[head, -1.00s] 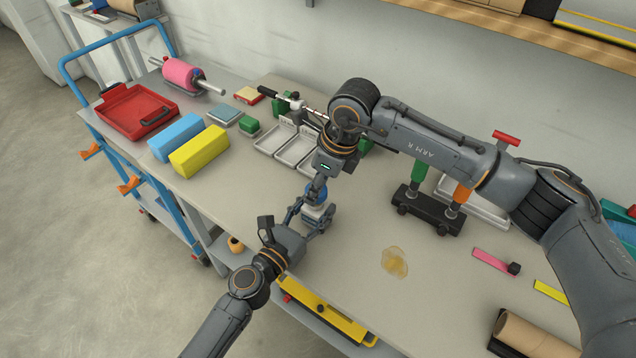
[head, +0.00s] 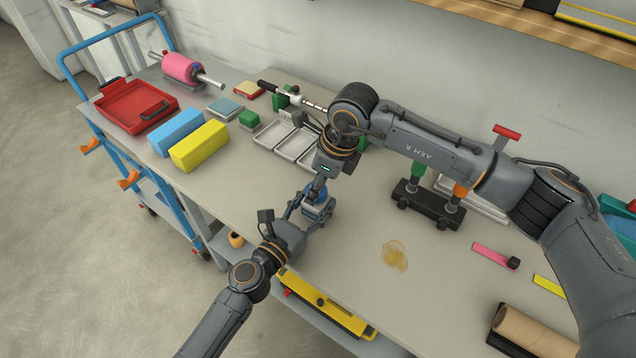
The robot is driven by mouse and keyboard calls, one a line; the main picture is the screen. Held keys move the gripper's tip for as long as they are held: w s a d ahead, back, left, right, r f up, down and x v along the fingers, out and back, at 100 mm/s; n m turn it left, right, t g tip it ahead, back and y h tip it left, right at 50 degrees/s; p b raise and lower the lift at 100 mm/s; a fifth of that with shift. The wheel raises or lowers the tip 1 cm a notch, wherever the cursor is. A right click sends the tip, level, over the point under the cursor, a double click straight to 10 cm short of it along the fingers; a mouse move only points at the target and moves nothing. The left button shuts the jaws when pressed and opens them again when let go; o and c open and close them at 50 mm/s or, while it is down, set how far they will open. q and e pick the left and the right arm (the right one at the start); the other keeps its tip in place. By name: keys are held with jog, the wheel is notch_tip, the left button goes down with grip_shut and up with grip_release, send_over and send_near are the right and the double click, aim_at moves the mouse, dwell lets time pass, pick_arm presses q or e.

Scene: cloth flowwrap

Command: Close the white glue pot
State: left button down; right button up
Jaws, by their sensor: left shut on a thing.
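The glue pot (head: 311,212) stands near the front edge of the bench, mostly hidden between my two grippers, with only a little of its pale body showing. A blue lid (head: 315,198) shows at its top. I cannot tell whether the lid is seated. My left gripper (head: 317,212) comes from the front left and is shut on the glue pot. My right gripper (head: 317,190) points down from above at the lid. Its fingertips are too small and covered to show whether they are open or shut.
A yellow glue puddle (head: 395,256) lies on the bench to the right. Metal trays (head: 291,144) and a black stand (head: 428,207) with green and orange handles are behind. Yellow (head: 199,147) and blue (head: 175,132) blocks sit left. The bench between blocks and pot is clear.

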jog(key=shift+f, duration=0.5)
